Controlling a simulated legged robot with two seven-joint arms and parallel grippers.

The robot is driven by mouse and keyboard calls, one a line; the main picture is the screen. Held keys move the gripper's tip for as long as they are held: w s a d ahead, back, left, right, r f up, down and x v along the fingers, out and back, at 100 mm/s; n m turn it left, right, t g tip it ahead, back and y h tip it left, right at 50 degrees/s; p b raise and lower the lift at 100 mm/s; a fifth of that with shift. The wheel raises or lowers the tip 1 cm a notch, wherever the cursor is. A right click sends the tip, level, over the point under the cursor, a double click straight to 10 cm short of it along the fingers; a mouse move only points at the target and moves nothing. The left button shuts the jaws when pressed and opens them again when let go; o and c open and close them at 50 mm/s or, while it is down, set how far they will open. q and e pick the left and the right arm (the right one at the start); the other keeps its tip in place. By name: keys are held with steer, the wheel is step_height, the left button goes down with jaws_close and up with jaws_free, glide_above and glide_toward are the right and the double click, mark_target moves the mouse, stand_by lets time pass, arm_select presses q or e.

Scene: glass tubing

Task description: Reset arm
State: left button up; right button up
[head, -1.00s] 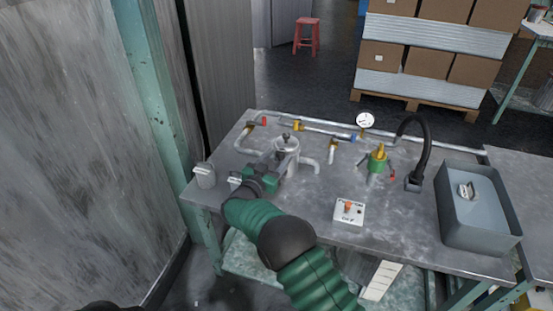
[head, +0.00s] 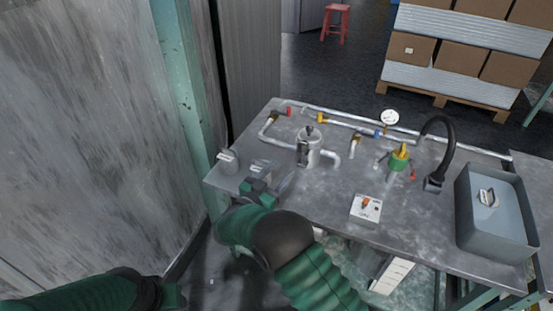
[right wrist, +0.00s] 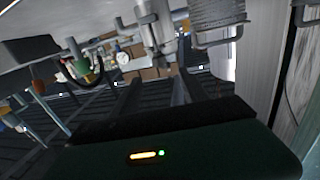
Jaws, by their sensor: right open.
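My right gripper (head: 277,178) is over the near left part of the metal table (head: 320,205). It is open and empty, on the near side of a lidded metal pot (head: 308,152) and apart from it. In the right wrist view its two fingers (right wrist: 152,98) stand apart with nothing between them. The right forearm runs back to the bottom of the head view. My left arm (head: 95,293) lies low at the left, off the table; its end is dark, and I cannot make out its jaws.
A grey lidded jar (head: 228,161) stands at the table's left corner. Behind are pipes, a pressure gauge (head: 389,118), a green and yellow valve (head: 399,159) and a black hose (head: 443,140). A switch box (head: 366,209) and grey bin (head: 493,229) are to the right. A wall (head: 90,130) rises left.

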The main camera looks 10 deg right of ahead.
steer(key=s+d+f+n+g+y, duration=0.2)
steer(key=s+d+n+g+y, duration=0.15)
steer(key=s, duration=0.75)
steer(key=s+d+f+n+g+y, duration=0.1)
steer(key=s+d+n+g+y, duration=0.25)
steer(key=s, duration=0.75)
steer(key=s+d+f+n+g+y, duration=0.15)
steer(key=s+g+y, duration=0.35)
steer(key=s, duration=0.5)
step_height(320, 180, up, 23)
steer(key=a+t+p, duration=0.1)
steer(key=p, duration=2.3)
steer(key=shift+w+n+t+y, duration=0.15)
steer(key=shift+n+t+y, duration=0.15)
steer(key=shift+n, duration=0.05)
